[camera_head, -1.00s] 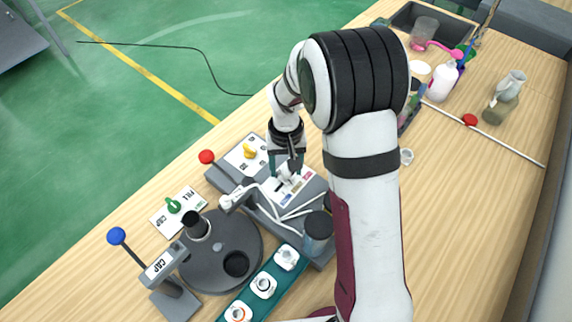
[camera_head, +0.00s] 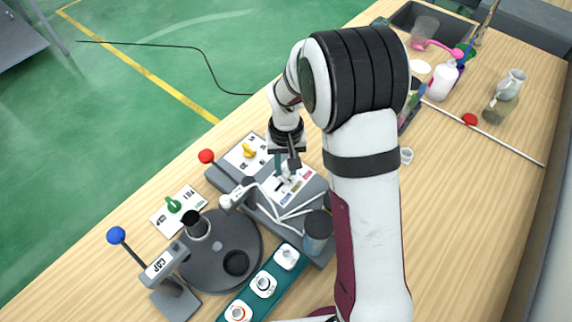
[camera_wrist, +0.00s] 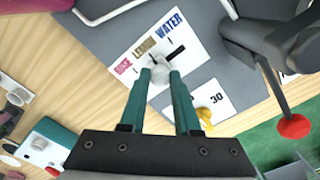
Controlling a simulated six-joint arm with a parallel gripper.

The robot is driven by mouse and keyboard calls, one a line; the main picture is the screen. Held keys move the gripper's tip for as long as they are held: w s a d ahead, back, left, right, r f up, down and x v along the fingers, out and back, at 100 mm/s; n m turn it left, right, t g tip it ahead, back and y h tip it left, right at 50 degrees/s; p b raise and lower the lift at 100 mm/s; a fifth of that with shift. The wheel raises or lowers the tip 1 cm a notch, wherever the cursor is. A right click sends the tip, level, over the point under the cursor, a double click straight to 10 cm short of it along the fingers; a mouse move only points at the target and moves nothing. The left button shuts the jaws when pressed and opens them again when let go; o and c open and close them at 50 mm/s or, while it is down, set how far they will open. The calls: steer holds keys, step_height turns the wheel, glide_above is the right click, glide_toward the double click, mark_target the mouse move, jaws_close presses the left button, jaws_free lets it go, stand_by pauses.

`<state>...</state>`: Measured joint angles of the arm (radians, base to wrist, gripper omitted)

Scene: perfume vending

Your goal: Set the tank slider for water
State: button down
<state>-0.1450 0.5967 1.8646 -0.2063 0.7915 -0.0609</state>
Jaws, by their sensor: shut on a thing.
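The tank slider's white label panel (camera_wrist: 140,50) carries the words ROSE, LEMON and WATER in a row, with WATER at the upper right in the wrist view. A black slot (camera_wrist: 176,52) runs beside the words. The pale slider knob (camera_wrist: 159,73) is between my fingertips, with bare slot showing on its WATER side. My gripper (camera_wrist: 160,78) is shut on the knob from above; the teal fingers hide part of it. In the head view, my gripper (camera_head: 289,173) reaches down to the label panel (camera_head: 300,180), and the knob is mostly hidden.
A red-knobbed lever (camera_head: 206,156) and a yellow dial (camera_head: 250,151) stand left of the slider. A round black turntable (camera_head: 217,247), a blue-knobbed CAP press (camera_head: 116,235) and a teal strip with caps (camera_head: 264,285) are nearer. Bottles (camera_head: 443,80) stand far right.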

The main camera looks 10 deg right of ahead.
mark_target(276, 189)
stand_by(0.8)
steer(key=shift+s+a, duration=1.35)
steer(key=shift+a, duration=0.05)
steer(key=c, duration=0.6)
jaws_free()
step_height(276, 189, up, 16)
steer(key=shift+f, duration=0.1)
steer(key=s+d+m, duration=0.1)
steer(key=s+m, duration=0.1)
steer(key=s, duration=0.5)
steer(key=s+d+m+y, duration=0.1)
steer(key=s+d, duration=0.1)
steer(key=s, duration=0.6)
steer(key=s+d+m, duration=0.2)
steer(key=s, duration=0.6)
steer(key=shift+s+f+m+y, duration=0.2)
steer(key=shift+f+m+y, duration=0.1)
steer(key=shift+f+y, duration=0.1)
